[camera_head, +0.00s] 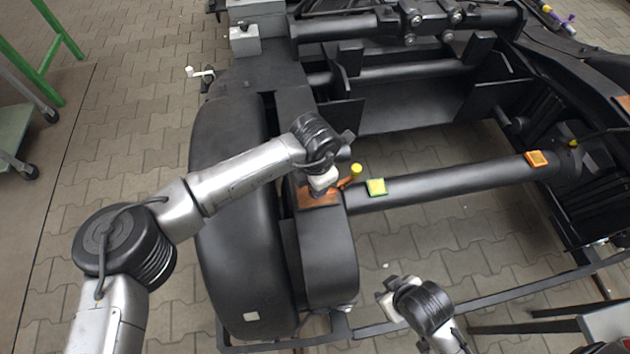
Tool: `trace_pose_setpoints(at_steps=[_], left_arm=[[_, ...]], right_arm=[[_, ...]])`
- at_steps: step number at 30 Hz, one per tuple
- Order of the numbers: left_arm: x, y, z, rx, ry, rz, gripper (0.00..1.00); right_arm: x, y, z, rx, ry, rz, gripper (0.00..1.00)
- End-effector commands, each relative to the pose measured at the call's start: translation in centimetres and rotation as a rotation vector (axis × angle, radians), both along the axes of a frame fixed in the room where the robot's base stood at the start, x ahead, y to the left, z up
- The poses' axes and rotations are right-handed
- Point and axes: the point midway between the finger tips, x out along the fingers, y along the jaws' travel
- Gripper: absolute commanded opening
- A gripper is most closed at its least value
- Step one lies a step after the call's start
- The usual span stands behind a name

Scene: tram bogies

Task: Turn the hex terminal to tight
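A copper-coloured plate (318,198) sits on top of the black housing in the middle of the view. An orange lever with a yellow round end (356,169) sticks out at its right. My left gripper (321,184) points down right over the plate, and its tips are at or just above it. I cannot make out the hex terminal; the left gripper covers the middle of the plate. Whether the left fingers are shut on something is not clear. My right gripper (386,303) is low in the view, apart from the plate, over the paved floor, with nothing visible in it.
A black axle tube (455,188) runs right from the housing, with a yellow-green square (376,187) and an orange square (536,158) on it. A large black wheel (240,220) stands left of the housing. A green frame (45,45) and cart stand far left.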

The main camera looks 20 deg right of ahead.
Motion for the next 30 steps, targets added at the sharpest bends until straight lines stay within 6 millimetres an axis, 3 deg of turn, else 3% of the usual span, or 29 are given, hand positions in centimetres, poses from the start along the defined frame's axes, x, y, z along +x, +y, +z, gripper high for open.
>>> trace_pose_setpoints(at_steps=[15,16,18,24,30], left_arm=[[-0.01,-0.04,0.06,-0.001,-0.001,-0.018,0.12],[-0.01,-0.04,0.06,-0.001,-0.001,-0.018,0.37],[-0.01,-0.03,0.06,-0.001,0.0,-0.018,0.44],[-0.02,-0.02,0.03,0.0,0.0,-0.017,0.61],[-0.01,-0.02,0.06,0.0,0.0,-0.016,0.61]], right_arm=[[0.0,0.13,0.0,0.004,0.0,-0.003,0.43],[0.0,0.15,0.0,0.005,0.0,-0.004,0.43],[0.01,0.19,0.0,0.007,0.0,-0.004,0.43],[0.01,0.3,0.01,0.011,0.001,-0.007,0.43],[0.01,0.29,0.03,0.009,0.0,-0.006,0.43]])
